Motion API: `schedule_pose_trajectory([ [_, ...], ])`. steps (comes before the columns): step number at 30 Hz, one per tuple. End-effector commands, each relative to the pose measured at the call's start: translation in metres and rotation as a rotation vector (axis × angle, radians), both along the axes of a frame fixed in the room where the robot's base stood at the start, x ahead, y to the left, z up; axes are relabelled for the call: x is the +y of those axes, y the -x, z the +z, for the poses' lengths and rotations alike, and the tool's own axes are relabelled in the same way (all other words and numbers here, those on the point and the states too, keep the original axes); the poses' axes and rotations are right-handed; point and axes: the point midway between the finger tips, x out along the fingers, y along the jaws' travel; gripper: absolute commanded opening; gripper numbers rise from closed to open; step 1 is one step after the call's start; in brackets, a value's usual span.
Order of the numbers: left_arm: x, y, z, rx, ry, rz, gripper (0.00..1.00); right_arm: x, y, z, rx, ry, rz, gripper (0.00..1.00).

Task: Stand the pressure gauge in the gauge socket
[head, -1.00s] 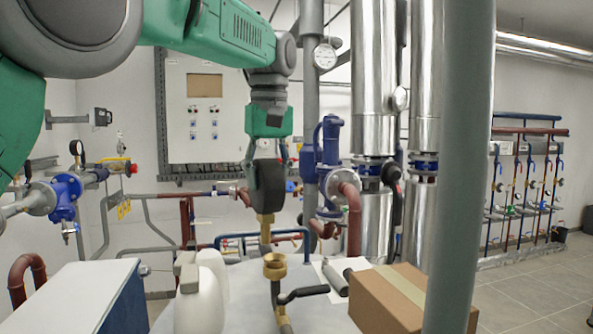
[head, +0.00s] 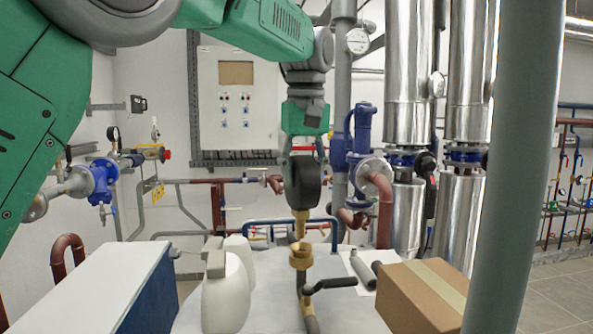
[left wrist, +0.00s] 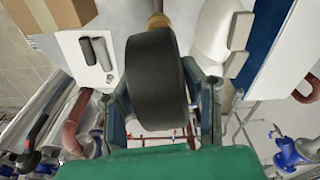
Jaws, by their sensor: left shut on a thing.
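The pressure gauge (head: 302,184) is a dark round body with a brass stem (head: 300,224) pointing down. My left gripper (head: 304,160) is shut on it from above. The gauge socket (head: 301,256) is a brass cup on an upright pipe with a dark lever handle. The stem's lower end is just above the cup's mouth and nearly in line with it; I cannot tell whether they touch. In the left wrist view the gauge (left wrist: 156,80) sits between the fingers, its brass stem (left wrist: 158,20) partly showing at the top edge; the socket is hidden. My right gripper is not in view.
A white jug (head: 226,298) stands left of the socket on the pale tabletop (head: 268,318). A grey column (head: 515,170) stands at the right front. A blue pipe rail (head: 270,222) runs behind.

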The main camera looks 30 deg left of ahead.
Motion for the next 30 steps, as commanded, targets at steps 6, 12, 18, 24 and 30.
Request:
schedule_pose_trajectory([
  [6,0.006,-0.002,-0.013,0.001,0.004,-0.001,0.0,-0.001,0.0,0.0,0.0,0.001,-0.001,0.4],
  [12,0.014,-0.002,-0.024,0.003,0.009,0.0,0.0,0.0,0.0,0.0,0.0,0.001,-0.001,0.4],
  [18,0.014,-0.003,-0.037,0.005,0.009,0.0,0.0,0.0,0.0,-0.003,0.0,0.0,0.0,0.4],
  [24,0.008,-0.004,-0.046,0.006,0.002,0.0,0.0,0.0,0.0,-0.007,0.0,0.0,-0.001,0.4],
  [30,0.007,-0.003,-0.051,0.002,0.004,0.0,0.0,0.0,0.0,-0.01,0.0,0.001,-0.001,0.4],
])
